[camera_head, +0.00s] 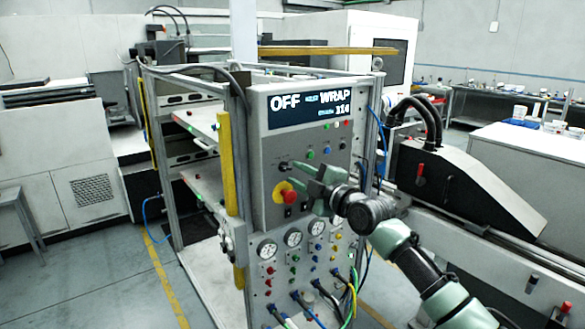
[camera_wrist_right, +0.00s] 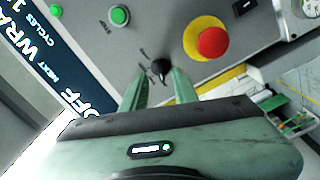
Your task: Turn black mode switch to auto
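The black mode switch (camera_wrist_right: 160,68) is a small knob on the grey control panel (camera_wrist_right: 240,50), with dark position marks beside it. In the head view the switch (camera_head: 284,166) sits just left of my right gripper (camera_head: 300,177). The right gripper is open. In the right wrist view its two green fingertips (camera_wrist_right: 159,76) stand on either side of the switch, with space between them and the knob; whether either touches it I cannot tell. The panel's display (camera_head: 310,108) reads OFF at its left. My left gripper is not in view.
A red emergency stop (camera_head: 290,197) on a yellow plate lies close below the switch. It also shows in the right wrist view (camera_wrist_right: 212,42). Green and blue buttons are above. Gauges (camera_head: 292,237), knobs and hoses fill the lower panel. A yellow post (camera_head: 226,175) stands left.

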